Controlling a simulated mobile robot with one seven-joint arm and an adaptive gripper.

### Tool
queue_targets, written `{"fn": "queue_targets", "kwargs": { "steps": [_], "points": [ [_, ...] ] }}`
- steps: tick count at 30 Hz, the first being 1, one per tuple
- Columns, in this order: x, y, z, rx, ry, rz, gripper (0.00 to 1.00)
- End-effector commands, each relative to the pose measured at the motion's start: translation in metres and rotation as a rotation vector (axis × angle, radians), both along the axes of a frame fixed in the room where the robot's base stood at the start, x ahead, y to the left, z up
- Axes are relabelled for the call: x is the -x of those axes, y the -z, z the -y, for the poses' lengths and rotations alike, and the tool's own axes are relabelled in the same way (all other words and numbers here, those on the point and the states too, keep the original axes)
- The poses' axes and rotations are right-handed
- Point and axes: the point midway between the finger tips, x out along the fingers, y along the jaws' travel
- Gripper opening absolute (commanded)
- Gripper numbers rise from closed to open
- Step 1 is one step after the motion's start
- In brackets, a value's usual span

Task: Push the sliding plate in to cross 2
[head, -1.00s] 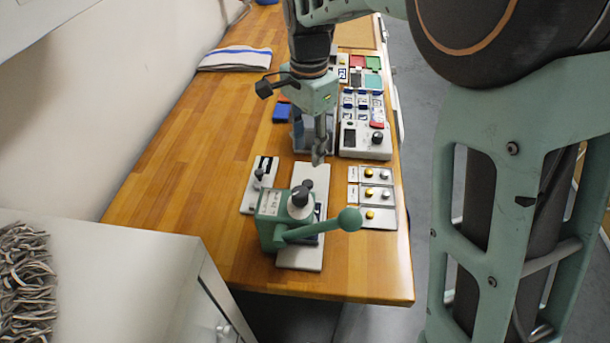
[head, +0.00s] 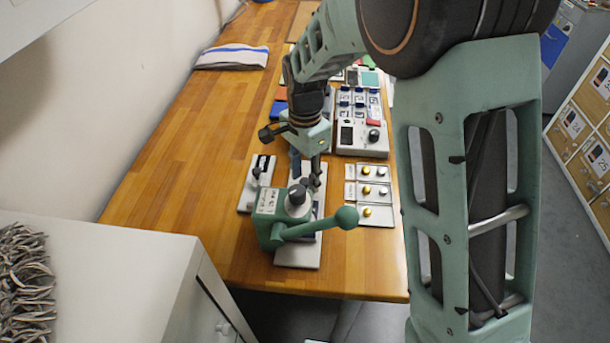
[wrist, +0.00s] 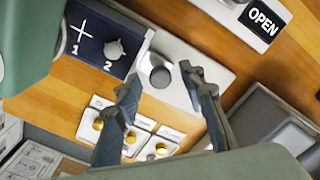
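The dark blue sliding plate (wrist: 93,38) shows in the wrist view. It carries a white cross, the numbers 1 and 2 and a grey knob (wrist: 115,49). It lies on the white base (wrist: 178,60) beside the green press body (wrist: 28,40). In the head view, the press (head: 270,218) with its ball lever (head: 347,217) stands on the white base (head: 298,255) and hides most of the plate. My gripper (head: 307,172) is just behind the press, above the base. In the wrist view, its fingers (wrist: 160,76) are open and empty, either side of a round grey part on the base.
A fixture with a dark slot (head: 258,182) lies left of the press. Panels with yellow and silver buttons (head: 369,193) lie to its right. A grey control box (head: 361,138) stands behind them. The left of the wooden table (head: 165,170) is clear.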

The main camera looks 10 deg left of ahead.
Motion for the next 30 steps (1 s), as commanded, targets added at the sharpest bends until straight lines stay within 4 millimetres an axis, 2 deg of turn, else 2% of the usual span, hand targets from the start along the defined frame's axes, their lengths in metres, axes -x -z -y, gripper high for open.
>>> {"fn": "queue_targets", "kwargs": {
  "steps": [1, 10, 19, 27, 30],
  "points": [
    [0.0, 0.0, 0.0, 0.0, 0.0, 0.0, 0.32],
    [0.0, -0.001, 0.0, -0.001, 0.0, 0.001, 0.0],
    [0.002, -0.001, 0.0, -0.001, 0.0, 0.001, 0.0],
    [0.039, -0.001, 0.001, -0.001, -0.001, 0.001, 0.0],
    [0.047, -0.001, 0.002, -0.001, 0.0, 0.001, 0.0]
  ]
}}
